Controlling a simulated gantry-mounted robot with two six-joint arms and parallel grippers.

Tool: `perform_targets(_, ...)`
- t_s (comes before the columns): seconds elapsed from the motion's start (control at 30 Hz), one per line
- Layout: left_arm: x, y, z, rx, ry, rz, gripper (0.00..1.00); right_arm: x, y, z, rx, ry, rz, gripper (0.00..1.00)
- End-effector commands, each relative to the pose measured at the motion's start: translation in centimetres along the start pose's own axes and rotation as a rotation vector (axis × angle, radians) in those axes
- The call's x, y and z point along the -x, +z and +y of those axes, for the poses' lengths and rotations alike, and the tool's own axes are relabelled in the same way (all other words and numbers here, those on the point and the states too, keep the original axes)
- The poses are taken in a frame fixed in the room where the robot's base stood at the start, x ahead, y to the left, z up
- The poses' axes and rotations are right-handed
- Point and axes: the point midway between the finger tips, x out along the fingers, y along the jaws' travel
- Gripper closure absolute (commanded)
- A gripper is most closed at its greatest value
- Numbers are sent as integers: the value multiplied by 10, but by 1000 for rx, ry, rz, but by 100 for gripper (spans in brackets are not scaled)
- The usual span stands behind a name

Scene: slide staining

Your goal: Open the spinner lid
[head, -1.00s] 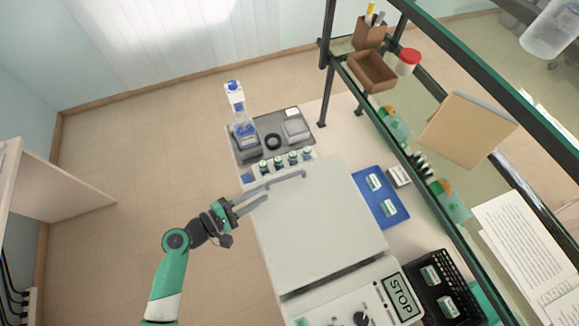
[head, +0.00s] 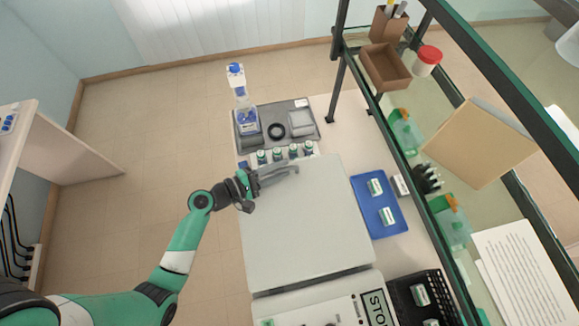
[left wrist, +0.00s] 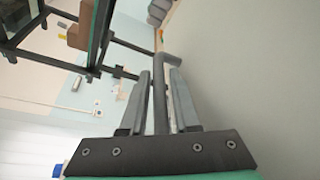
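The spinner lid (head: 305,225) is a large pale grey flat panel in the middle of the head view, lying closed over the machine. Its grey bar handle (head: 288,167) runs along the lid's far edge. My left gripper (head: 272,175) is at this edge, with its fingers alongside the handle. In the left wrist view the handle (left wrist: 160,95) runs between the two fingers of my left gripper (left wrist: 160,90), with narrow gaps on both sides. The lid surface (left wrist: 245,70) fills the right of that view. My right gripper is not in view.
The control panel with a STOP label (head: 376,308) is at the lid's near side. Several green-capped bottles (head: 277,155) stand just beyond the handle. A blue tray (head: 378,222) with slide boxes lies to the right, below a glass shelf rack (head: 462,65).

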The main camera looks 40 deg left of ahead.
Motion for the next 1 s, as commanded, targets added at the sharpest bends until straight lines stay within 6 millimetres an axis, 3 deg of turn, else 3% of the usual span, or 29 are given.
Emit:
perform_targets(0.17, 0, 0, 0, 0, 0, 0, 72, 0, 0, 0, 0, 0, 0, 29)
perform_targets(0.3, 0, 0, 0, 0, 0, 0, 98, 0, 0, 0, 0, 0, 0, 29)
perform_targets(0.33, 0, 0, 0, 0, 0, 0, 100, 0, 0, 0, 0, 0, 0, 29)
perform_targets(1.0, 0, 0, 0, 0, 0, -1, 100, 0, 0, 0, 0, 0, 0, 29)
